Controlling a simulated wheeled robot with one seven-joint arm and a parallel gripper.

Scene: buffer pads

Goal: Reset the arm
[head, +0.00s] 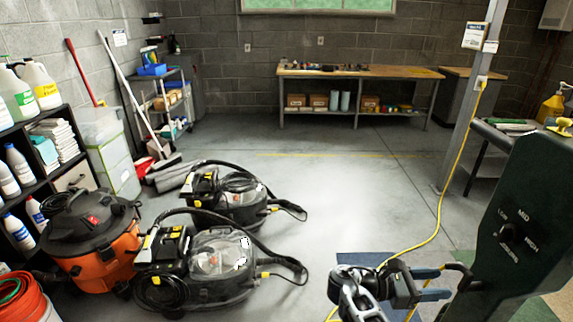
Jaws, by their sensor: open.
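My gripper (445,283) is at the bottom right of the head view, at the end of my bent arm. The fingers are close in the picture to a black handle-like part on the left side of a dark green machine (520,215). I cannot tell whether they touch it. The machine has a knob and the words LOW, MID and HIGH.
Two black floor machines (215,262) (238,205) and an orange vacuum (110,245) stand at left, before a shelf of bottles (70,165). A yellow cord (457,165) hangs down a post to the floor. A workbench (350,72) stands at the back. The mid floor is clear.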

